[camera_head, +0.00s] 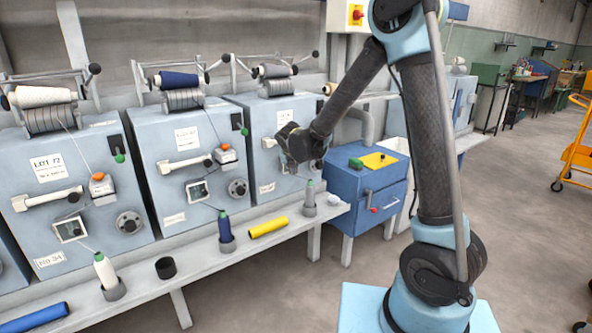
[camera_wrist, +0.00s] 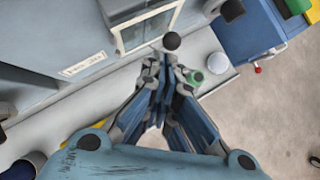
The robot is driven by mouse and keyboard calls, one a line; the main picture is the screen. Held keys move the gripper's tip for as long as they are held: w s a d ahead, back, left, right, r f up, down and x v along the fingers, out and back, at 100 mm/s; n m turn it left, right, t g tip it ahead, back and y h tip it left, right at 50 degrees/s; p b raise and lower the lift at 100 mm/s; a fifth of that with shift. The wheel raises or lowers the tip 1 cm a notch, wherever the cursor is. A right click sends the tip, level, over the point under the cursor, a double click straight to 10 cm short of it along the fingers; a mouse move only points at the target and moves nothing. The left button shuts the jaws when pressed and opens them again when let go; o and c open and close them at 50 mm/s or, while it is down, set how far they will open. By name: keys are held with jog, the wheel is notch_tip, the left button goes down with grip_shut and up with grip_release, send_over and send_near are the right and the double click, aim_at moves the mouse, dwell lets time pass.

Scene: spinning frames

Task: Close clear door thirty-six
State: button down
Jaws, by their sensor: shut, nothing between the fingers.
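My gripper (camera_wrist: 165,62) is shut and empty. Its fingertips are just below a round black knob (camera_wrist: 172,41) near the door's lower right corner; I cannot tell whether they touch it.
A blue cabinet (camera_head: 368,190) with a yellow top stands right of the frames. The bench ledge (camera_head: 190,255) bears bobbins, a yellow tube (camera_head: 268,227) and a black cup (camera_head: 166,267). A grey bobbin with a green top (camera_wrist: 194,78) stands close by my fingers. Open floor lies right.

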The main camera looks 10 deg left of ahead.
jog(key=s+d+f+v, duration=0.2)
jog(key=v, duration=1.1)
jog(key=s+d+r+m+g+h, duration=0.1)
jog(key=s+d+m, duration=0.2)
jog(key=d+m, duration=0.85)
jog(key=s+d+m+g+h, duration=0.1)
jog(key=s+d+m+g, duration=0.35)
jog(key=d, duration=1.15)
jog(key=s+d+f+m, duration=0.3)
jog(key=s+d+m, duration=0.3)
jog(key=s+m, duration=0.2)
jog(key=s+d+f+m+y, duration=0.1)
jog(key=s+d+f+m, duration=0.3)
jog(key=s+m, duration=0.5)
jog(key=d+m, duration=0.2)
jog(key=m, duration=0.2)
jog(key=shift+s+d+f, duration=0.25)
jog(key=shift+d+f, duration=0.1)
jog(key=shift+d, duration=0.05)
